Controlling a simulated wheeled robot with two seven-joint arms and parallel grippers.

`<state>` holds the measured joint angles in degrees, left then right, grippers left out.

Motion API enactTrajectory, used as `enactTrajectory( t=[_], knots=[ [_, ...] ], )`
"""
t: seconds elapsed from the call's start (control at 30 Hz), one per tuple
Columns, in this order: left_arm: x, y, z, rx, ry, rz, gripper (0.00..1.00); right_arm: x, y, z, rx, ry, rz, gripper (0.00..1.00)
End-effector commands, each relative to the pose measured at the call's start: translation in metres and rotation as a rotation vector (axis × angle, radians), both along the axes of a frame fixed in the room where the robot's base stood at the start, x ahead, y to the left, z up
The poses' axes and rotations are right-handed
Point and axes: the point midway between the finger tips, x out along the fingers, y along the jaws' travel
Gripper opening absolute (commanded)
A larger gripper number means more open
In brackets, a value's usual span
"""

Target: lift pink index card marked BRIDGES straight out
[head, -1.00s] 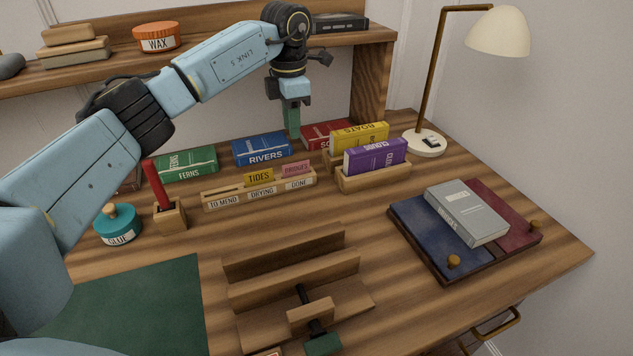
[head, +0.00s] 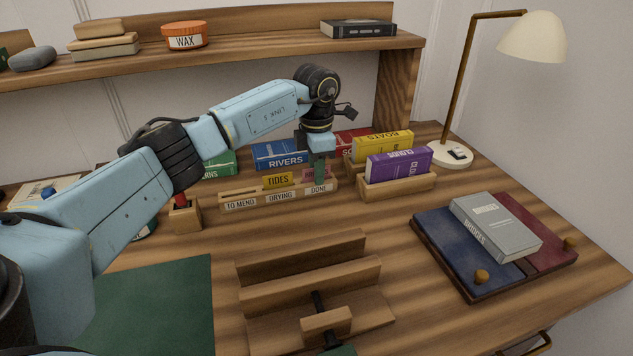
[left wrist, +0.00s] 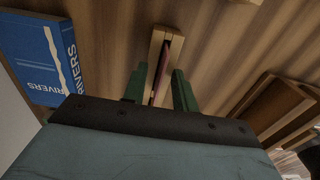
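The pink card (head: 308,175) stands in the right slot, labelled DONE, of a low wooden card holder (head: 235,198). Its lettering is mostly hidden by my gripper in the head view. My left gripper (head: 319,172) points down over the card from above. In the left wrist view, its two green fingers (left wrist: 160,82) are apart, one on each side of the card's thin pink edge (left wrist: 166,72). Gaps show beside the card, so the fingers are open around it. A yellow TIDES card (head: 278,181) stands left of it. My right gripper is not seen.
The blue RIVERS book (head: 281,155) stands close behind; it also shows in the left wrist view (left wrist: 35,60). The purple book (head: 399,164) and yellow book (head: 383,145) stand in a wooden rack at right. A wooden press (head: 310,275) sits in front. A shelf (head: 265,52) runs behind.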

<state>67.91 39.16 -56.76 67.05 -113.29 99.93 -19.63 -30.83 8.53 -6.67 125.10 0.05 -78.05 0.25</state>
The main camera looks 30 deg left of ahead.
Motion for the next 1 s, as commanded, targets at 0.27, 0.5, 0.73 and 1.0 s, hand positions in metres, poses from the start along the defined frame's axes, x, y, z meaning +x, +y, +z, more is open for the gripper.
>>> enactTrajectory(
  t=[0.27,0.5,0.73,1.0],
  knots=[
    [0.0003,-0.0001,-0.0001,-0.001,-0.001,0.0,0.23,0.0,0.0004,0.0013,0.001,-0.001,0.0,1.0],
    [0.0002,-0.0001,0.0001,-0.001,-0.001,0.0,0.0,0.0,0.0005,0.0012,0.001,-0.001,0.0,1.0],
    [0.0002,-0.0001,0.0002,-0.001,-0.001,0.0,0.0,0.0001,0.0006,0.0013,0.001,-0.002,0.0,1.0],
    [0.0005,0.0001,0.005,-0.001,-0.002,0.0,0.0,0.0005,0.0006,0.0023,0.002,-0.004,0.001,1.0]
  ],
)
